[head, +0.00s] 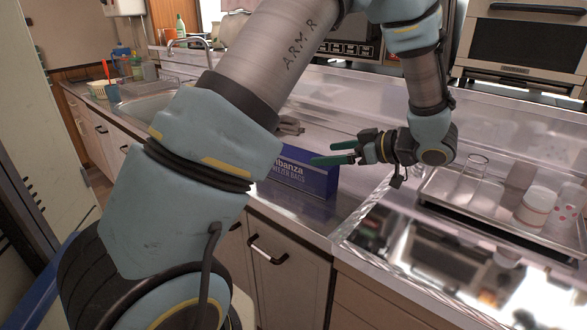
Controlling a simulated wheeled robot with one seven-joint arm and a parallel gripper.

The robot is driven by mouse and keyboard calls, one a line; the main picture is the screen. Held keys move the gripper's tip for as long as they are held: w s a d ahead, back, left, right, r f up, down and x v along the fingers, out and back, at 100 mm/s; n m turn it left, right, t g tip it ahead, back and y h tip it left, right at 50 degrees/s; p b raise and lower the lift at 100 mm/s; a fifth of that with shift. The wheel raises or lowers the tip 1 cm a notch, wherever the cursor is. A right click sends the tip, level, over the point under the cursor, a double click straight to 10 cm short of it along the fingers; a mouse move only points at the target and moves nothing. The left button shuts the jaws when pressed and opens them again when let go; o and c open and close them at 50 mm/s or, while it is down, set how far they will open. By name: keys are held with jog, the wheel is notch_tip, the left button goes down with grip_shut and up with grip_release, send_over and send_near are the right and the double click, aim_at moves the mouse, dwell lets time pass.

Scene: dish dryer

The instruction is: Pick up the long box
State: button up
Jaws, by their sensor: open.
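The long box (312,179) is blue with white lettering and lies on the metal counter near its front edge. Its left end is hidden behind my arm. My gripper (328,153) is open, with two green fingers pointing left over the top of the box. The fingers appear just above or beside the box's top edge; whether they touch it I cannot tell. Nothing is seen between the fingers.
A metal tray (433,199) with a clear glass and cups stands right of my gripper. A grey object (291,125) lies behind the box. A sink (146,106) with a faucet is at the back left.

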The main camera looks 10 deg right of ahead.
aim_at(305, 156)
jog(key=p+x, duration=0.1)
jog(key=x, duration=0.9)
jog(key=shift+a+p, duration=0.25)
jog(key=shift+p, duration=0.1)
jog(key=shift+c, duration=0.2)
jog(key=c, duration=1.4)
